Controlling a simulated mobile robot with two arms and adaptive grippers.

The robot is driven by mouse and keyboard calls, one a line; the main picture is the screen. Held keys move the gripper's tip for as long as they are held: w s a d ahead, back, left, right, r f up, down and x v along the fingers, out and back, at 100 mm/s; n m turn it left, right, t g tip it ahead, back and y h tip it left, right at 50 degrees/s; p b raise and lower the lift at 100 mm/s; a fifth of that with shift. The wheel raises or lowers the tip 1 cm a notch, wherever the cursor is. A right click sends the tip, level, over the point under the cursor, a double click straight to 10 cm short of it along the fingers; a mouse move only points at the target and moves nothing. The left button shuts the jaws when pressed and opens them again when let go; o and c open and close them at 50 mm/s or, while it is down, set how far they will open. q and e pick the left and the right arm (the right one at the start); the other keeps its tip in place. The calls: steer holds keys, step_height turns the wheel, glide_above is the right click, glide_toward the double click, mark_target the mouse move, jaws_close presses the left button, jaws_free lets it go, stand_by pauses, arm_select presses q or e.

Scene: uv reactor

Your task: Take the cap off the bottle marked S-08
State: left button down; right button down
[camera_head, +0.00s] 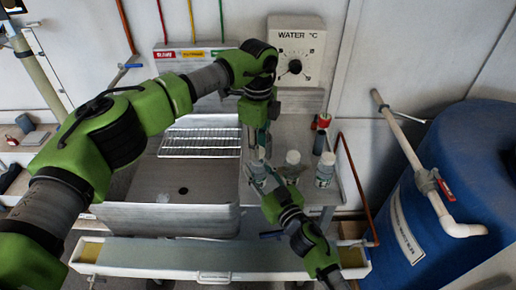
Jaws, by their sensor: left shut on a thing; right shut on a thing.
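A small grey bottle (260,178) is at the left edge of the grey counter beside the sink. Its marking is too small to read. My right gripper (266,189) comes from below and is shut on the bottle's body. My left gripper (257,148) points down from above and is shut on the bottle's cap, which is mostly hidden by the fingers. I cannot tell whether the cap is apart from the neck. Two similar bottles with pale caps, a middle one (291,173) and a right one (324,175), stand to the right.
A sink (150,190) with a wire rack (200,142) lies to the left. A red-topped item (323,121) stands at the counter's back right. A WATER °C dial panel (296,55) is on the wall. A blue barrel (450,200) with a pipe fills the right.

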arm_select(q)
steer(key=shift+r, duration=0.2)
steer(key=shift+r, duration=1.9)
arm_select(e)
steer(key=c, duration=1.4)
jaws_free()
steer(key=shift+o, duration=0.2)
